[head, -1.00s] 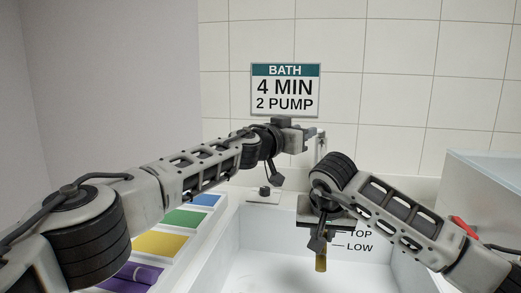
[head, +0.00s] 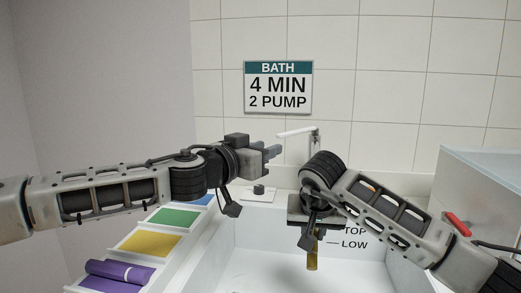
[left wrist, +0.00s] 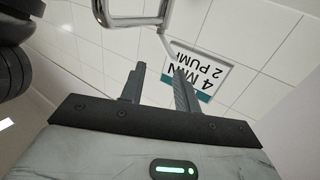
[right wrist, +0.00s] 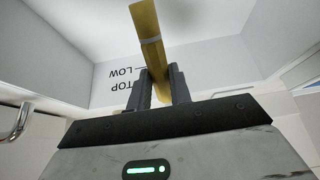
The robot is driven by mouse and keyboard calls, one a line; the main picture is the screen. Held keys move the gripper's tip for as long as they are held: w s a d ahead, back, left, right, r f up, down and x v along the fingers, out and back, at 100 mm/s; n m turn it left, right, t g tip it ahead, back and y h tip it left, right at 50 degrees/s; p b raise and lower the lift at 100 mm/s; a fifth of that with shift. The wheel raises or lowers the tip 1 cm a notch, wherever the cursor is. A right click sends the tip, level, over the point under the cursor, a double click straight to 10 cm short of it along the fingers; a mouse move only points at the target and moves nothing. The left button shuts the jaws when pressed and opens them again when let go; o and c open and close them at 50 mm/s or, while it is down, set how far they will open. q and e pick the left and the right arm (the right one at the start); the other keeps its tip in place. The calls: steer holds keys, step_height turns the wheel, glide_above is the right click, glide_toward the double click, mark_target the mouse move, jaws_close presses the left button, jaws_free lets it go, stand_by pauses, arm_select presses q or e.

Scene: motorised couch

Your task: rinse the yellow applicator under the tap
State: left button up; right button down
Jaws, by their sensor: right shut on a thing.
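The yellow applicator (head: 312,258) hangs from my right gripper (head: 312,238), above the white basin (head: 250,262). In the right wrist view, the applicator (right wrist: 149,35) sits between the two fingers, which are shut on it. The tap (head: 298,132) is at the back wall, behind and above the right gripper; no water shows from it. My left gripper (head: 272,153) is just left of the tap spout, with empty fingers apart. In the left wrist view the curved tap pipe (left wrist: 135,21) passes beyond the fingers (left wrist: 157,72).
A sign (head: 278,87) reads "BATH 4 MIN 2 PUMP". A small dark knob (head: 259,189) is on the basin's back ledge. Green (head: 174,218) and yellow (head: 150,243) pads and a rolled purple cloth (head: 120,271) line the left side. A red handle (head: 457,224) is at right.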

arm_select(q)
steer(key=shift+s+a, duration=0.25)
steer(key=shift+r, duration=0.1)
jaws_close()
steer(key=s+d+m+t+y, duration=0.1)
steer(key=s+d+m, duration=0.3)
steer(key=m, duration=1.3)
steer(key=w+d, duration=0.3)
steer(key=w, duration=0.9)
steer(key=shift+w+d+r, duration=0.15)
steer(key=shift+w+d, duration=0.05)
steer(key=shift+d, duration=0.05)
